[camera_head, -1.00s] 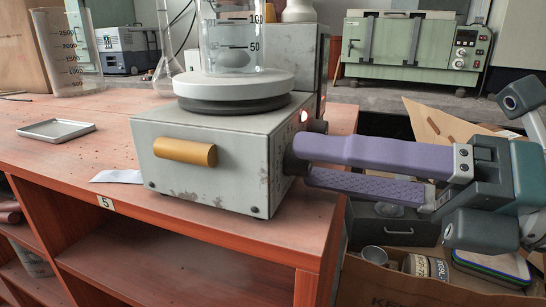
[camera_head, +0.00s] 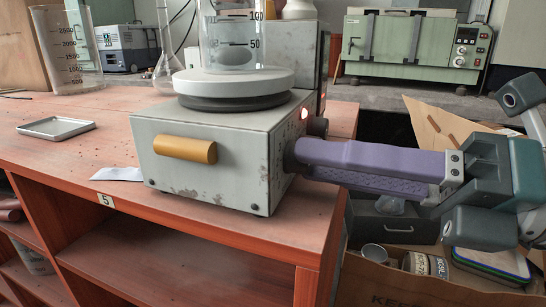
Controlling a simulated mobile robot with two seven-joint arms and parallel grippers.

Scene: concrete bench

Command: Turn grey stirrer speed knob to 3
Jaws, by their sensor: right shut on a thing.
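The grey stirrer (camera_head: 205,160) stands on the red-brown bench, with a round white plate (camera_head: 233,82) on top and a glass beaker (camera_head: 230,45) on the plate. My right gripper (camera_head: 299,162), with purple fingers, reaches in from the right and is shut on a knob at the stirrer's right side face. The fingers hide the grasped knob and its scale, so its setting cannot be read. A second dark knob (camera_head: 319,126) shows farther back on the same face, just beyond the fingertips. My left gripper is not in view.
A yellow handle-like bar (camera_head: 185,149) sticks out from the stirrer's front. A shallow tray (camera_head: 56,129), a large graduated beaker (camera_head: 67,50) and a flask (camera_head: 167,60) are on the bench. A cardboard box (camera_head: 420,287) with cans stands below my right gripper.

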